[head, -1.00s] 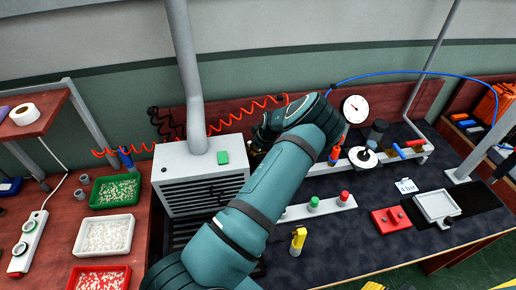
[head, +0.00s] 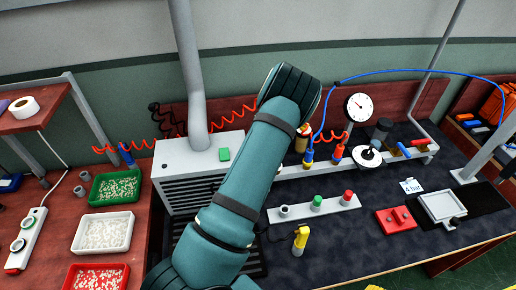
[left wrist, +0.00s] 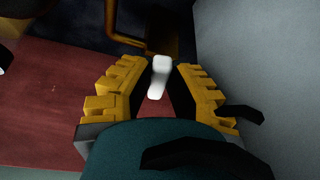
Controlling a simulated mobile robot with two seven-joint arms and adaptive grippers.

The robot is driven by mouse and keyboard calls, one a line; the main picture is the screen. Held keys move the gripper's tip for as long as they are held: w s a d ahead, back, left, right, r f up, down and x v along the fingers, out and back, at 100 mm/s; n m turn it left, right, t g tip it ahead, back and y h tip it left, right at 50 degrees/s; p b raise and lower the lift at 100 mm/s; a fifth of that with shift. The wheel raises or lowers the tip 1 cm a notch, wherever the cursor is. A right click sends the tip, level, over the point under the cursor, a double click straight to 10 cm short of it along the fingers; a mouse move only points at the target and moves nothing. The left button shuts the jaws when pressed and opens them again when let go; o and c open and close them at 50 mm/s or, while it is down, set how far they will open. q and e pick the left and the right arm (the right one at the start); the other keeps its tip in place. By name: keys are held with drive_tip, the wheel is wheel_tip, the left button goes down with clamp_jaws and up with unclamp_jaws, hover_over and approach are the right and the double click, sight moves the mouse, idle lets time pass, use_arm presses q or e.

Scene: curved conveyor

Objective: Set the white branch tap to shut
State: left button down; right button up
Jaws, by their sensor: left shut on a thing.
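The white branch tap handle (left wrist: 158,76) shows in the left wrist view as a short white lever beside a copper-coloured pipe (left wrist: 130,40). My left gripper (left wrist: 160,88) has its yellow-padded fingers on either side of this handle and is shut on it. The tap's body and its exact angle to the pipe are unclear. In the head view my left arm covers the gripper and the white tap. My right gripper is not in view.
A grey vented box (head: 190,158) stands left of my arm. Right of it are a manifold with coloured taps (head: 405,152), a gauge (head: 358,107), a button strip (head: 313,207) and a yellow tool (head: 300,238). A grey wall (left wrist: 270,70) is close to the gripper's right.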

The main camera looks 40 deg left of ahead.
use_arm(q)
drive_tip(key=shift+f, duration=0.1)
drive_tip(key=c, duration=0.9)
unclamp_jaws()
drive_tip(key=shift+a, duration=0.1)
